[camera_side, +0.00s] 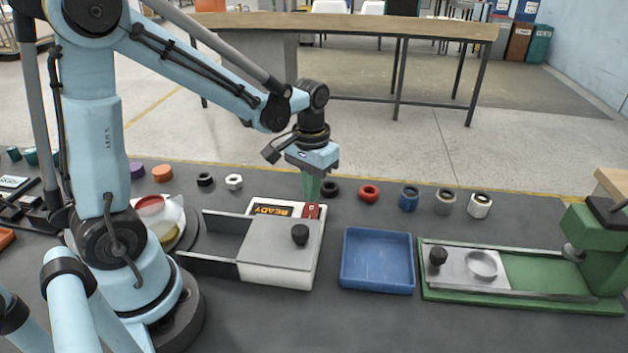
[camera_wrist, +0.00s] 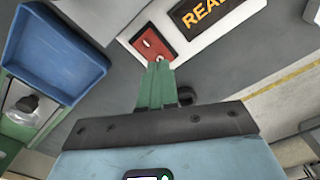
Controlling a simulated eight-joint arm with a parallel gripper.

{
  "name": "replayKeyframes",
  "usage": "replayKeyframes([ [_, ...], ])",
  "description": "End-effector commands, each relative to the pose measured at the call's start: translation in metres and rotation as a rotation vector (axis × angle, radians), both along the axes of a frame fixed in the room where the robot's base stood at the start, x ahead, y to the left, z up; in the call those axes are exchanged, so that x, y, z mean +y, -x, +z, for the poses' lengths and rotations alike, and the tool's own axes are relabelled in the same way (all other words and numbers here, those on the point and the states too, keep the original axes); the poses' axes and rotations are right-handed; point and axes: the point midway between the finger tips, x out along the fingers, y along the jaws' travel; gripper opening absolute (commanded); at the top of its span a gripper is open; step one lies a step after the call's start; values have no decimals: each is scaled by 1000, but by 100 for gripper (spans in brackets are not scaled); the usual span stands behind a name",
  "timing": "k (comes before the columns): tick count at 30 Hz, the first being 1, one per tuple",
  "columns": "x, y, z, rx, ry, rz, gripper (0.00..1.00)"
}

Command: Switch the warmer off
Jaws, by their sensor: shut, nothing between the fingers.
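The warmer (camera_side: 282,272) is a pale box with a grey top plate, a dark round knob (camera_side: 299,234) and a lit display (camera_side: 272,210) reading "READY" in orange. Its red switch panel (camera_side: 312,211) sits at the back right corner beside the display. The red switch (camera_wrist: 150,43) also shows in the wrist view, with a small pale lever on it. My gripper (camera_side: 312,198) points down with its green fingers together and empty, right at the switch. In the wrist view the fingertips (camera_wrist: 160,64) reach the switch's near edge; I cannot tell whether they touch the lever.
A blue tray (camera_side: 377,288) lies right of the warmer, and a green press-like fixture (camera_side: 520,297) stands farther right. Several coloured rings and nuts, including a red ring (camera_side: 369,193), line the back of the bench. A black ring (camera_side: 330,188) lies close behind my fingers.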

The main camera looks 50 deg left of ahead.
Motion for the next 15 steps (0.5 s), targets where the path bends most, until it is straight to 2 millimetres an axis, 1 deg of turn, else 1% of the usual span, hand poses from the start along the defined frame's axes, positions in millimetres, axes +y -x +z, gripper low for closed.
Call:
replayKeyframes([
  [15,0,0,-5,0,0,0,0],
])
